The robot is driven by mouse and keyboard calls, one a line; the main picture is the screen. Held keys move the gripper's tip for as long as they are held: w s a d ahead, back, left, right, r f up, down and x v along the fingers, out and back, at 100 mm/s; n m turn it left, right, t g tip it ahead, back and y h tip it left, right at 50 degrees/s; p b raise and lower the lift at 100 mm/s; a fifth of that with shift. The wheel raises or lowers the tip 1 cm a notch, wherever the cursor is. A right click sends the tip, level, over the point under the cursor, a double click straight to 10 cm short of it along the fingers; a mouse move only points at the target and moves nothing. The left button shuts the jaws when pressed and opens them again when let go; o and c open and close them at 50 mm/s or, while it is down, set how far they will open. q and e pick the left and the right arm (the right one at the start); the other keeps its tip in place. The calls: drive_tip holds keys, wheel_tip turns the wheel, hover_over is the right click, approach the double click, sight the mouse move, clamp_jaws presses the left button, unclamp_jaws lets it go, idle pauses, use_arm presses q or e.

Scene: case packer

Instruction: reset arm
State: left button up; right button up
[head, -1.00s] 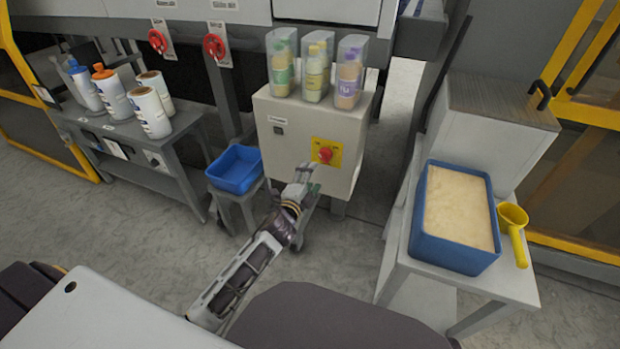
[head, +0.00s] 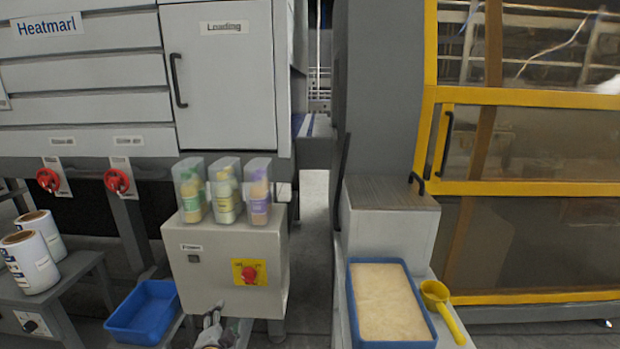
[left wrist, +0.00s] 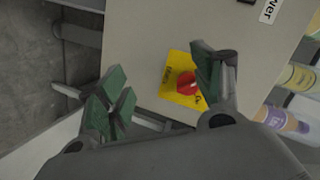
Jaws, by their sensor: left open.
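My left gripper (head: 212,328) shows at the bottom edge of the head view, low in front of the grey control box (head: 215,282). In the left wrist view its two green-padded fingers (left wrist: 165,88) are spread apart with nothing between them. My right gripper is not in view.
Three clear bins with bottles (head: 224,190) stand on the box. A blue tray (head: 143,312) sits to its left. At right are a blue tub of pale powder (head: 352,300) and a yellow scoop (head: 446,309). A machine door labelled Loading (head: 222,90) is above.

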use_arm(q)
drive_tip(key=s+d+f+n+g+h, duration=0.1)
drive_tip(key=s+d+f+n+g, duration=0.1)
drive_tip(key=s+f+g, duration=0.2)
drive_tip(key=s+d+f+n+g+h, duration=0.1)
drive_tip(key=s+d+f+n+g, duration=0.1)
drive_tip(key=s+f, duration=0.9)
drive_tip(key=s+d+f+n+g+p, duration=0.1)
drive_tip(key=s+f+n+g, duration=0.3)
drive_tip(key=s, duration=1.2)
wheel_tip(320, 180, down, 4)
drive_tip(key=d+g, duration=0.1)
drive_tip(key=g, duration=0.1)
drive_tip(key=shift+d+f+g+h, duration=0.2)
drive_tip(key=shift+d+g+h, duration=0.2)
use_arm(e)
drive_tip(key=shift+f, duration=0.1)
use_arm(q)
drive_tip(key=shift+s+f, duration=0.1)
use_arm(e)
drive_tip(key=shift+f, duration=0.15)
